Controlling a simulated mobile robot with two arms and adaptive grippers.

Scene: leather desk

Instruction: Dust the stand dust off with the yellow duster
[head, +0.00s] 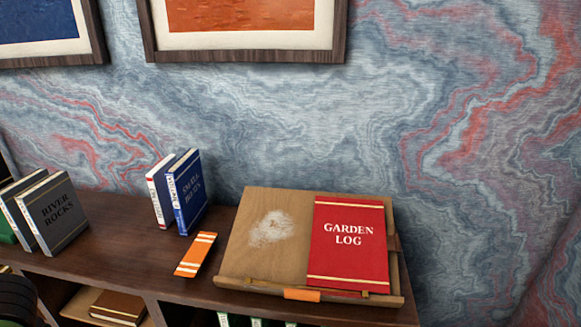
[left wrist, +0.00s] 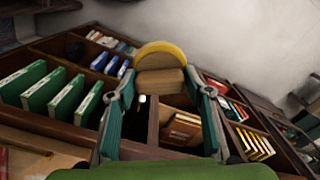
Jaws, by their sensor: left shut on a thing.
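The wooden stand (head: 238,255) is tilted on the desk top, right of centre in the head view. A pale patch of stand dust (head: 270,228) lies on the left part of its face. A red book, "Garden Log" (head: 349,240), leans on the right part. In the left wrist view my left gripper (left wrist: 160,88) is shut on the yellow duster (left wrist: 160,48), which has a wooden block and a yellow rounded edge. The duster does not show in the head view, and it is apart from the stand. My right gripper is not in view.
An orange striped piece (head: 196,254) lies just left of the stand. Blue and white books (head: 186,192) stand behind it, and grey books (head: 52,212) stand at far left. An orange tab (head: 302,294) sits at the stand's front ledge. Shelves with books (left wrist: 55,100) lie below.

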